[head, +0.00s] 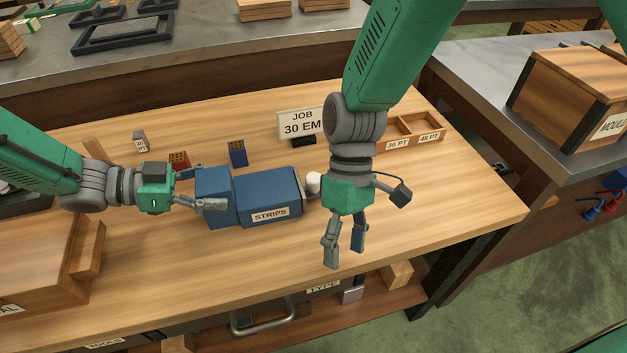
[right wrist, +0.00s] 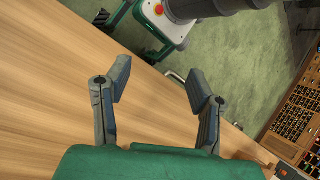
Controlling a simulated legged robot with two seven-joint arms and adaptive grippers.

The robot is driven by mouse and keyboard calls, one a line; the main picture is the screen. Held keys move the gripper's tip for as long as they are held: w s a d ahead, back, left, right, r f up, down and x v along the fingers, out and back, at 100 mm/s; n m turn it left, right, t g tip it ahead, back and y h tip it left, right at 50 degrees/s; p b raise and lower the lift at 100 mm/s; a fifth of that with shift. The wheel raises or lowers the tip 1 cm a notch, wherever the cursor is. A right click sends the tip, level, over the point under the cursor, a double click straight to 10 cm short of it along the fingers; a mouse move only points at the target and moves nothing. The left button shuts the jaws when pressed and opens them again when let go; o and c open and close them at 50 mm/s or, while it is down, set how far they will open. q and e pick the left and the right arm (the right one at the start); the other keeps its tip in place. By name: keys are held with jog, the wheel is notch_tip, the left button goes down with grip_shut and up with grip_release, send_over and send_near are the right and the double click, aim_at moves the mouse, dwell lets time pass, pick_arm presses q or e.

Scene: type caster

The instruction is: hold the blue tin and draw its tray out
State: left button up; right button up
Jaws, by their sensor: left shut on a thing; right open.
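The blue tin (head: 268,193) with a STRIPS label lies on the wooden bench in the head view. Its left part is a slightly taller blue block. At its right end is a grey edge with a pale round knob (head: 313,184), partly hidden behind my right gripper. My left gripper (head: 213,188) is shut on the tin's left end. My right gripper (head: 345,255) is open and empty, fingers pointing down, in front and to the right of the tin. In the right wrist view its open fingers (right wrist: 158,88) show nothing between them.
A JOB 30 EM sign (head: 301,123) stands behind the tin, with small blue (head: 238,153) and red (head: 179,160) blocks nearby. A divided wooden tray (head: 418,127) is at the back right. A wooden case (head: 40,255) sits front left.

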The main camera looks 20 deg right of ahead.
aim_at(314, 176)
jog(key=w+r+n, duration=0.1)
jog(key=w+n, duration=0.1)
jog(key=w+r+n+t, duration=0.1)
jog(key=w+n, duration=0.1)
jog(key=w, duration=0.1)
jog(key=w+r+n+t+h, duration=0.1)
jog(key=w+n, duration=0.1)
jog(key=shift+w+a+r+n, duration=0.1)
jog(key=shift+w+r+n, duration=0.1)
jog(key=shift+r+n, duration=0.2)
jog(key=w+r+n+t, duration=0.1)
jog(key=w+r+n, duration=0.1)
jog(key=w, duration=0.1)
jog(key=w+r+n+t, duration=0.1)
jog(key=w+r+n, duration=0.1)
jog(key=n, duration=0.1)
jog(key=w+r+n+t+h, duration=0.1)
jog(key=w+r+n, duration=0.1)
jog(key=w, duration=0.1)
jog(key=shift+w+a+r+t, duration=0.1)
jog(key=shift+w+r+t, duration=0.05)
jog(key=shift+w+t, duration=0.15)
jog(key=shift+w+n, duration=0.2)
jog(key=shift+n, duration=0.2)
notch_tip(314, 176, down, 12)
jog(key=shift+r, duration=0.15)
